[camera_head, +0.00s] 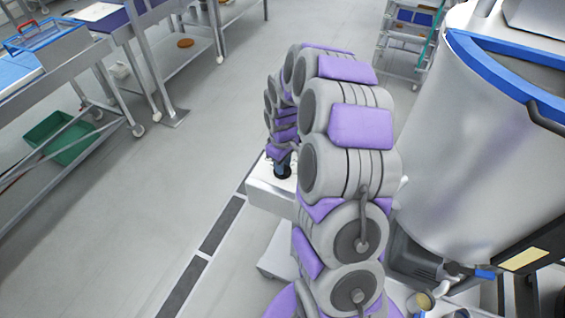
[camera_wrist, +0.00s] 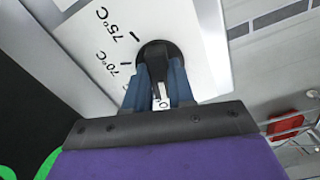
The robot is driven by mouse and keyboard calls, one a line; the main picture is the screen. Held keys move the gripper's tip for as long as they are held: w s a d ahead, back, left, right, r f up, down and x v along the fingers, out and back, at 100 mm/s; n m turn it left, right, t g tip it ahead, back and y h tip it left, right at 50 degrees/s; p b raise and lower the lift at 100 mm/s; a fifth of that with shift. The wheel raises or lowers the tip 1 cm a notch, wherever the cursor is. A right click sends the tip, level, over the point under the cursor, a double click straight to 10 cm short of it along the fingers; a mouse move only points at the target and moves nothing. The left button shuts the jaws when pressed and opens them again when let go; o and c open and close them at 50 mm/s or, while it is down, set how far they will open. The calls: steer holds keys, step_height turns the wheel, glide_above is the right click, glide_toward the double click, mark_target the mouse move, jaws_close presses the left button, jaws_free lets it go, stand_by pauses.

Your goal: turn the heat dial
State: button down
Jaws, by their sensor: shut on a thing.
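The heat dial (camera_wrist: 158,60) is a black round knob on a white panel (camera_wrist: 110,48) in the wrist view. The panel carries the marks 70°C and 75°C beside the dial. My gripper (camera_wrist: 160,90) has its two blue fingers on either side of the dial's raised grip and is shut on it. In the head view the dial is a small dark spot at the white box (camera_head: 262,196), mostly covered by my gripper and arm. The dial's pointer direction is hard to read.
A large steel vat (camera_head: 465,150) with a blue rim stands close on the right. Steel tables (camera_head: 120,35) line the left, with a green crate (camera_head: 58,138) below. A floor drain (camera_head: 205,250) runs beside the white box. The grey floor at left centre is clear.

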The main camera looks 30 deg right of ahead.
steer(key=shift+w+r, duration=0.1)
steer(key=shift+w, duration=0.05)
steer(key=c, duration=1.1)
jaws_free()
steer(key=shift+w, duration=0.1)
steer(key=shift+o, duration=0.7)
step_height(320, 180, up, 17)
steer(key=shift+p, duration=0.45)
steer(key=s+a+f+m+b, duration=0.1)
steer(key=s+a, duration=0.3)
steer(key=s, duration=0.7)
steer(key=s+a+f+m+g+b, duration=0.1)
steer(key=s+a, duration=0.4)
steer(key=s, duration=0.6)
steer(key=s+a+f+m+b, duration=0.2)
steer(key=s+a+f+b, duration=0.1)
steer(key=s, duration=0.8)
steer(key=shift+a+m+g+b, duration=0.3)
steer(key=shift+a+g+b, duration=0.1)
steer(key=shift+a+b, duration=0.55)
